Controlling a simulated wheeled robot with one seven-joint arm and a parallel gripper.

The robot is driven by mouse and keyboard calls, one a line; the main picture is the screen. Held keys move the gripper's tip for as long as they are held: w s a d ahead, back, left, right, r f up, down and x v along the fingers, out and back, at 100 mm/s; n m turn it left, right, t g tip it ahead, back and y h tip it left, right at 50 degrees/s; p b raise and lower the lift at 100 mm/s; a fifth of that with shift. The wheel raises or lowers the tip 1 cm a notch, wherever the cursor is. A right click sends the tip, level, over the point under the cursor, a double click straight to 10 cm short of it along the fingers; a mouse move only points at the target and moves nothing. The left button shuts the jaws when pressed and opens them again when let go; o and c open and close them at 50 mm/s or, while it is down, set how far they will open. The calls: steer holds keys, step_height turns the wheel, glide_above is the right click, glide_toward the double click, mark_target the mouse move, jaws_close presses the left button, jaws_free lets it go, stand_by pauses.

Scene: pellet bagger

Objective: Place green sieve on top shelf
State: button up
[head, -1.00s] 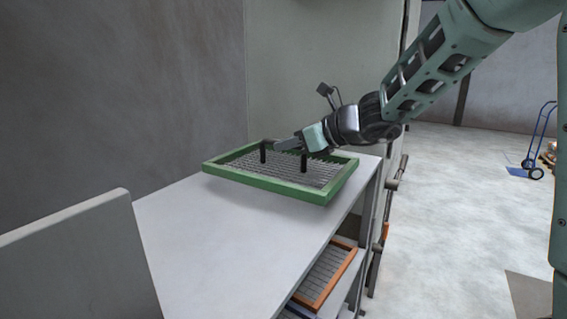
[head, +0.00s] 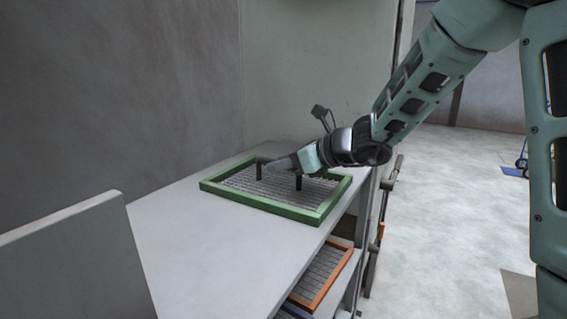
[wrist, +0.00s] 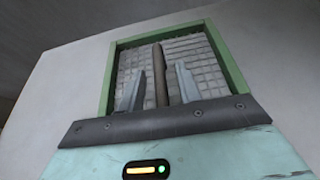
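The green sieve (head: 270,205) is a green rectangular frame with a grey mesh and a dark raised handle. It appears to lie flat on the light grey top shelf (head: 200,245), near the back wall. My gripper (head: 280,166) is at the handle, above the mesh. In the wrist view, the two fingers of my gripper (wrist: 160,88) stand apart on either side of the dark handle bar, with gaps between. The green sieve (wrist: 232,65) shows beyond them. The sieve's far underside is hidden.
An orange-framed sieve (head: 322,278) lies on a lower shelf. An upright grey panel (head: 75,265) stands at the front left. A wall (head: 320,75) rises behind the shelf. The top shelf is clear in front of the sieve, and open floor (head: 460,200) lies to the right.

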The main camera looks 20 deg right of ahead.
steer(key=shift+s+d+r, duration=0.1)
steer(key=shift+r, duration=0.1)
steer(key=b+v, duration=0.1)
steer(key=v, duration=1)
steer(key=shift+s+d+b, duration=0.2)
steer(key=shift+s+b, duration=0.1)
steer(key=shift+b, duration=0.05)
